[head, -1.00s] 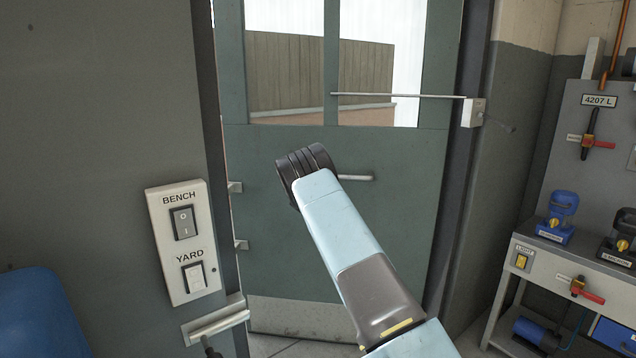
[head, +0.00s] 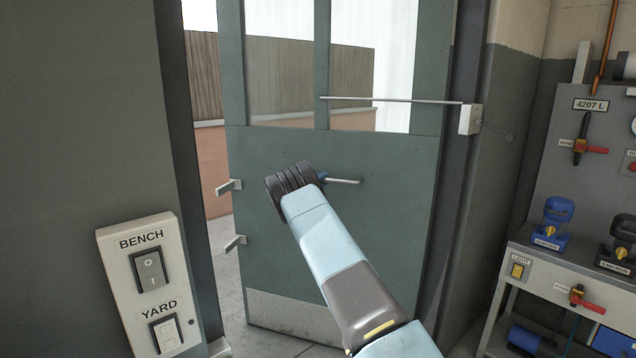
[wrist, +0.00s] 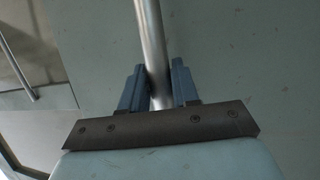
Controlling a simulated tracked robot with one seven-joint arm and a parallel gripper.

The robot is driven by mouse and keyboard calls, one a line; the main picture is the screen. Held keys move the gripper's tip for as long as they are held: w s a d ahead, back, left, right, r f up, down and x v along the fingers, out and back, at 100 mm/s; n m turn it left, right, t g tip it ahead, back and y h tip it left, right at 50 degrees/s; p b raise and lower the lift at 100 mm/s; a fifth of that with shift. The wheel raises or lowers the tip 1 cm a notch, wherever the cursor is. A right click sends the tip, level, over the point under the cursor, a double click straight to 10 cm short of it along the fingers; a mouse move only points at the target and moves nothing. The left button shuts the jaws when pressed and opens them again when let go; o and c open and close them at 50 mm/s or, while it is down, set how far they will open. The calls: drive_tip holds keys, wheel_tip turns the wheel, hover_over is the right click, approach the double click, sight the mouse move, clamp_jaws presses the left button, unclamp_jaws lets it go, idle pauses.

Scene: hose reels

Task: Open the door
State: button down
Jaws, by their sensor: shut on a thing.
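The door (head: 390,250) is a grey-green panel with glass in its upper half. It stands ajar, with a gap at its left edge that shows the yard outside. Its silver lever handle (head: 345,181) sticks out to the right of my arm's end in the head view. In the wrist view the handle's round bar (wrist: 151,45) runs between the two blue fingers of my gripper (wrist: 158,88), which are shut on it. In the head view my arm hides most of the gripper. Two metal latch pieces (head: 229,187) stick out from the door's left edge.
A switch box (head: 150,280) marked BENCH and YARD is on the grey wall at left. A closer rod (head: 400,99) crosses the glass to a white box (head: 469,118).

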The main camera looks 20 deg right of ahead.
drive_tip(key=shift+s+f, duration=0.2)
drive_tip(key=shift+f, duration=0.15)
drive_tip(key=c, duration=1.2)
unclamp_jaws()
drive_tip(key=shift+a, duration=0.2)
drive_tip(key=shift+c, duration=0.2)
drive_tip(key=shift+o, duration=1.4)
drive_tip(key=shift+w+a, duration=0.15)
drive_tip(key=shift+a, duration=0.15)
drive_tip(key=shift+o, duration=0.2)
drive_tip(key=shift+r, duration=0.15)
drive_tip(key=shift+a, duration=0.1)
drive_tip(key=v, duration=1.3)
drive_tip(key=shift+s+a, duration=0.2)
drive_tip(key=shift+a, duration=0.1)
